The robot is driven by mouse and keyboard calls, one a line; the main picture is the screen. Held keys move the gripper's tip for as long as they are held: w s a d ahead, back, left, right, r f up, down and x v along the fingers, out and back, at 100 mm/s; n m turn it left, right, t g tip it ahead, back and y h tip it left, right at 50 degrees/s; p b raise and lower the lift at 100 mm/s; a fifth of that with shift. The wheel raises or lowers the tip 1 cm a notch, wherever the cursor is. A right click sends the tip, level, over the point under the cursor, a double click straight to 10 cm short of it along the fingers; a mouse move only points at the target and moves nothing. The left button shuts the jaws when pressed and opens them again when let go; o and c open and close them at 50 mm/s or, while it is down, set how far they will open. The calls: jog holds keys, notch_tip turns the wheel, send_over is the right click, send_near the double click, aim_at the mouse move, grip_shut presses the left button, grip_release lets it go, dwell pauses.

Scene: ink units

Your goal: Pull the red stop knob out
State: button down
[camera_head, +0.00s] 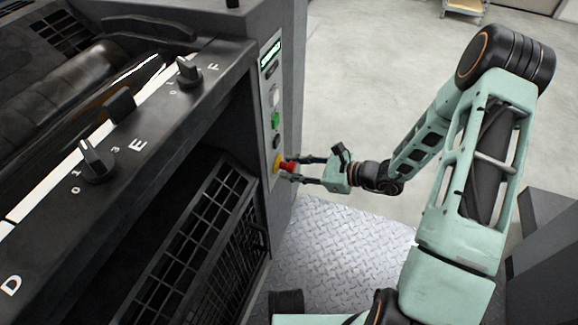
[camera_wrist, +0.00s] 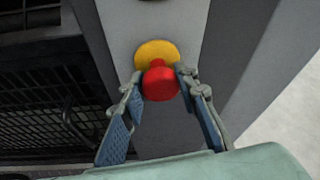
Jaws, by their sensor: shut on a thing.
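The red stop knob (camera_head: 287,166) sticks out from a yellow round base (camera_head: 277,164) low on the grey control panel of the machine. In the wrist view the knob (camera_wrist: 160,83) stands in front of the yellow disc (camera_wrist: 156,52), with a short red neck between them. My gripper (camera_head: 297,169) reaches the knob from the right. In the wrist view its two fingers (camera_wrist: 159,92) lie one on each side of the knob, with the tips at its sides. The gripper is shut on the knob. The exact contact points are small and hard to see.
Above the knob the panel carries a green button (camera_head: 275,120), a white button (camera_head: 274,96) and a lit display (camera_head: 270,54). A black grille guard (camera_head: 205,235) is left of the panel. Diamond-plate floor (camera_head: 335,245) lies below my arm.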

jog(key=c, duration=1.5)
grip_release()
jog(key=shift+d, duration=0.2)
jog(key=shift+o, duration=0.2)
jog(key=v, duration=1.2)
jog(key=shift+s, duration=0.1)
